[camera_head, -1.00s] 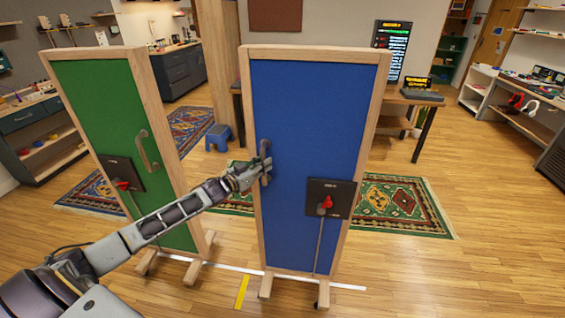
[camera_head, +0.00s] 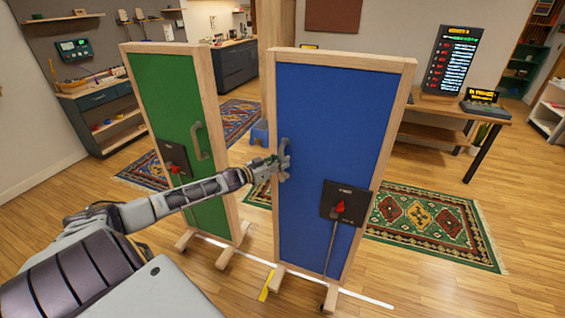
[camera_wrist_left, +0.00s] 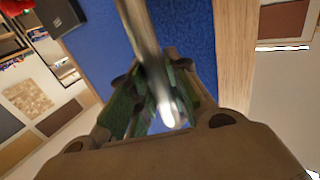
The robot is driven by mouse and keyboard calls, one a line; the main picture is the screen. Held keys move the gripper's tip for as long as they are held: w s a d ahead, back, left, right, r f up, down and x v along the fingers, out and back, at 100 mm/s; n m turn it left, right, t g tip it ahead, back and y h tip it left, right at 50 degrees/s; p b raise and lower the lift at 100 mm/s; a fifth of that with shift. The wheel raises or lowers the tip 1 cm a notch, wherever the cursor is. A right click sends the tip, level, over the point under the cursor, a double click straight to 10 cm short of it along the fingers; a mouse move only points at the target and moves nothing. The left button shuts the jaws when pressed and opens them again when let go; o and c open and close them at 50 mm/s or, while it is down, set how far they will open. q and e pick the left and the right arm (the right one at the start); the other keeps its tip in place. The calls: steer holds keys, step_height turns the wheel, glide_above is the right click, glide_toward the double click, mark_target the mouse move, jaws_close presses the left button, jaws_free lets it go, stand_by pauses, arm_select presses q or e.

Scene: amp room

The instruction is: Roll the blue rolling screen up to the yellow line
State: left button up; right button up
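The blue rolling screen (camera_head: 332,120) stands upright in a wooden frame, right of centre in the head view. Its grey handle (camera_head: 286,158) is at the panel's left side. My left gripper (camera_head: 280,168) is at this handle. In the left wrist view, the gripper's fingers (camera_wrist_left: 160,108) sit on both sides of the handle bar (camera_wrist_left: 146,40), closed around it. The short yellow line (camera_head: 266,285) is on the floor close beside the screen's left foot, just left of it in the picture. My right gripper is not in view.
A green rolling screen (camera_head: 165,100) stands close on the left. A white line (camera_head: 365,296) runs along the floor beneath both screens. A patterned rug (camera_head: 430,222) and a wooden table (camera_head: 440,125) are behind on the right. The front right floor is clear.

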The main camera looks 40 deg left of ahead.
arm_select(q)
steer(key=o, duration=0.5)
steer(key=shift+s+a, duration=0.1)
steer(key=shift+a, duration=0.3)
steer(key=shift+d, duration=0.15)
steer(key=shift+v, duration=6)
